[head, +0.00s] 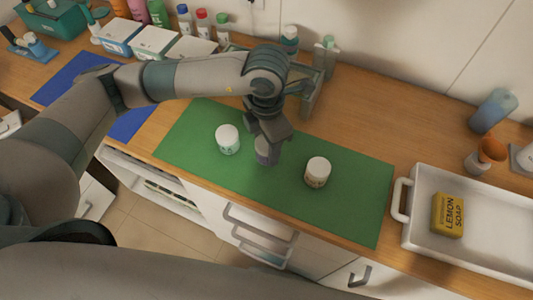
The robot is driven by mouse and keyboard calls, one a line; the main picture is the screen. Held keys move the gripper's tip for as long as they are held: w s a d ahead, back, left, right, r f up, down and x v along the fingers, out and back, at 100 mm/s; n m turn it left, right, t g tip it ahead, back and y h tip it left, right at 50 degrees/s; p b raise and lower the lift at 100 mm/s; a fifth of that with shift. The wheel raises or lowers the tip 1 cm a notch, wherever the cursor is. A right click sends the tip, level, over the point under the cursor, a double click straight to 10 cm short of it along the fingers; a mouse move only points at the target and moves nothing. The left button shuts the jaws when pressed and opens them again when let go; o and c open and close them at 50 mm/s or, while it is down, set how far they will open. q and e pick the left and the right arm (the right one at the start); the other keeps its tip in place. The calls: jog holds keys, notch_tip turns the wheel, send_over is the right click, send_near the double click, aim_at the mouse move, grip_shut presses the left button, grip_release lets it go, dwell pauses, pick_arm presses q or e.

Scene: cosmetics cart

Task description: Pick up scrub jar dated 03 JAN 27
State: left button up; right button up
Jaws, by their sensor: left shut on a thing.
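My left gripper (268,143) reaches down from above over the middle of the green mat (350,206). It is shut on a small purple-grey jar (264,157), which is largely hidden under the fingers. I cannot tell whether this jar touches the mat. A white-lidded jar (228,139) stands upright to its left on the mat. Another white-lidded jar (317,172) with a beige label stands upright to its right. No date is readable on any of the jars. My right gripper is not in view.
A blue mat (72,75) lies at the left under my arm. Several bottles and white boxes (153,42) line the back. The green mat's right end is clear.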

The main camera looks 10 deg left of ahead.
pick_arm(q)
jog(key=shift+d+r+b, duration=0.75)
jog(key=shift+d+r, duration=0.45)
jog(key=shift+d, duration=0.75)
jog(key=shift+d+r+b, duration=0.75)
jog(key=shift+d+r, duration=0.5)
jog(key=shift+d, duration=0.75)
jog(key=shift+d+r+b, duration=0.75)
jog(key=shift+d+r, duration=0.45)
jog(key=shift+d, duration=0.75)
jog(key=shift+a, duration=0.1)
